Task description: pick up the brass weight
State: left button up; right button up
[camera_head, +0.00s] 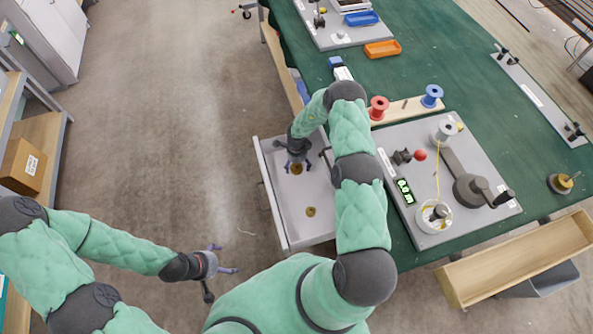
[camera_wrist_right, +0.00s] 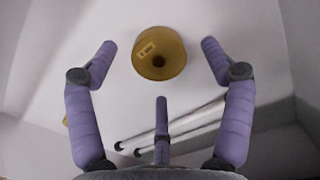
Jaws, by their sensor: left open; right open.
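A round brass weight (camera_head: 297,169) lies in the open drawer, just under my right gripper (camera_head: 293,158). In the right wrist view the brass weight (camera_wrist_right: 158,50) shows as a thick disc with a dark central hole and a small stamped mark. It is ahead of the spread purple fingers, between the two outer tips, and not gripped. A second brass disc (camera_head: 310,211) lies further down the same drawer. My right gripper is open and empty. My left gripper (camera_head: 228,262) is open and empty over the floor, left of the drawer.
The pale drawer (camera_head: 284,224) has raised walls around the discs. The green table (camera_head: 445,90) holds a grey board (camera_head: 386,143) with a crank, and red (camera_head: 378,107) and blue (camera_head: 432,95) spools. A wooden tray (camera_head: 520,262) is at lower right. Floor left of the drawer is clear.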

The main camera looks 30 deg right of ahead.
jog(key=shift+f, duration=0.95)
jog(key=shift+r, duration=0.1)
jog(key=c, duration=1.4)
jog(key=shift+r, duration=0.1)
